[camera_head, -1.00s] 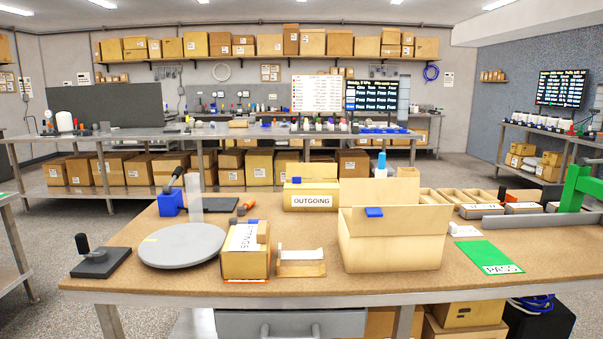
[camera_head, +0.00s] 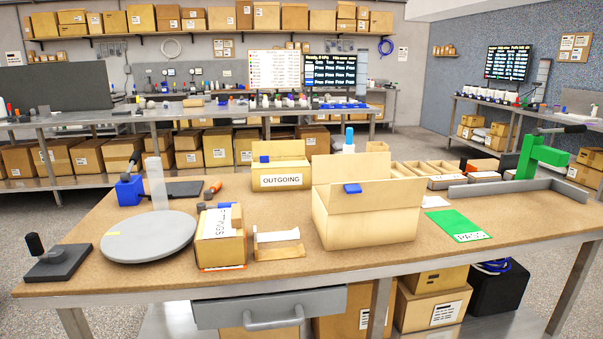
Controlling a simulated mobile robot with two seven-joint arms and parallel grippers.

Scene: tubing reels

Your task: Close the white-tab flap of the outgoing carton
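A carton labelled OUTGOING (camera_head: 270,183) stands at the back middle of the cork-topped table. Its rear flap (camera_head: 285,149) stands up, and a blue tab (camera_head: 264,159) shows at its top left. A larger open carton (camera_head: 370,225) stands in front of it to the right. I see no white tab on either carton; the far sides and insides are largely hidden. Neither of my grippers is in view.
A grey round turntable (camera_head: 148,236), a small labelled carton (camera_head: 221,248) and a cardboard holder (camera_head: 278,245) stand left of the large carton. A green card (camera_head: 457,226) and a green press (camera_head: 540,157) are on the right. The front table strip is clear.

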